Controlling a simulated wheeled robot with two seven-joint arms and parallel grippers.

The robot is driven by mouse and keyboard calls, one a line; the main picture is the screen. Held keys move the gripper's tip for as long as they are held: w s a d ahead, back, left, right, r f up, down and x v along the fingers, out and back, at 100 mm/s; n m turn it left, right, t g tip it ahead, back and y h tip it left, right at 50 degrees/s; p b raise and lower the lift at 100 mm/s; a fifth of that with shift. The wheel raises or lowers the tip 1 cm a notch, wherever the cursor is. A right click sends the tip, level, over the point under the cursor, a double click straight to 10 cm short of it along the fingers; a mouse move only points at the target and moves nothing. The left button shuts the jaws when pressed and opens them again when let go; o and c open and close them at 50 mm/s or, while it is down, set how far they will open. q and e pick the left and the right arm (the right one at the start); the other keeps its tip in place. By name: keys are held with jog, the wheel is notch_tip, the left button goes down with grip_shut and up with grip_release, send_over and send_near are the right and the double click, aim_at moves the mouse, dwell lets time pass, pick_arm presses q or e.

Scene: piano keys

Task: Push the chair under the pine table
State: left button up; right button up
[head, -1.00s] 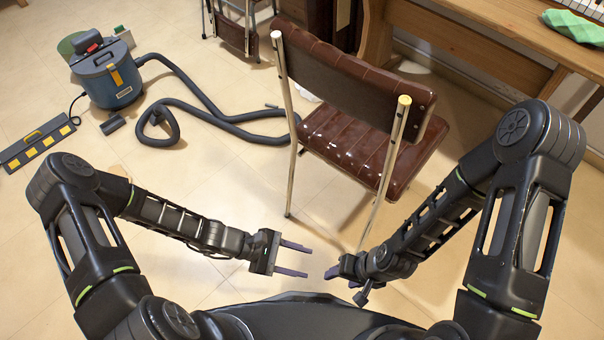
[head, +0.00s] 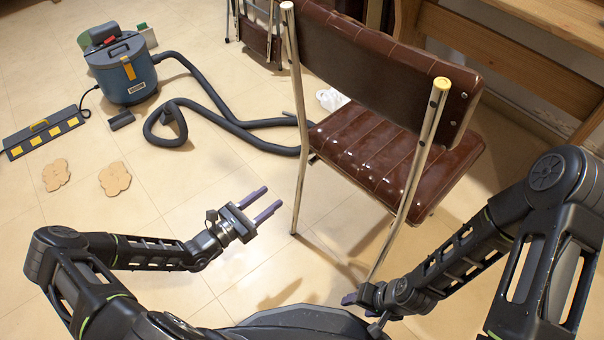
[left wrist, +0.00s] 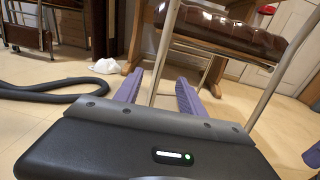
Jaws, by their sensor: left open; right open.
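The chair (head: 385,150) has a brown ribbed seat and backrest on a chrome frame. The wooden table (head: 535,70) is at the upper right, beyond the chair. My left gripper (head: 265,205) is open and empty, left of the chair's near left leg and apart from it. In the left wrist view a chrome leg (left wrist: 163,60) rises beyond the open fingers. My right gripper (head: 362,298) is low by the near right leg; its fingers are partly hidden.
A blue vacuum cleaner (head: 122,70) stands at the upper left, its dark hose (head: 215,110) running to near the chair's left leg. A white crumpled thing (head: 332,99) lies behind the chair. Two tan flat pieces (head: 115,179) lie on the left floor. A folded chair (head: 262,35) stands at the back.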

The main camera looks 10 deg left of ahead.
aim_at(299, 176)
pick_arm(q)
jog(key=b+x, duration=0.1)
jog(key=x, duration=0.1)
jog(key=b+x, duration=0.1)
jog(key=x, duration=0.1)
jog(key=b+x, duration=0.1)
jog(key=x, duration=0.2)
jog(key=shift+d+f, duration=0.2)
jog(key=shift+f, duration=0.05)
jog(key=x, duration=0.6)
jog(key=shift+w+r, duration=0.1)
jog(key=shift+r, duration=0.15)
jog(key=shift+c, duration=0.6)
grip_shut()
jog(key=shift+w, duration=0.1)
jog(key=shift+s+d+b+x, duration=0.1)
jog(key=shift+d+b+x, duration=0.05)
jog(key=shift+x, duration=1.15)
jog(key=shift+s+d+b+x, duration=0.15)
jog(key=shift+d+x, duration=0.05)
jog(key=shift+x, duration=1.15)
jog(key=shift+r, duration=0.1)
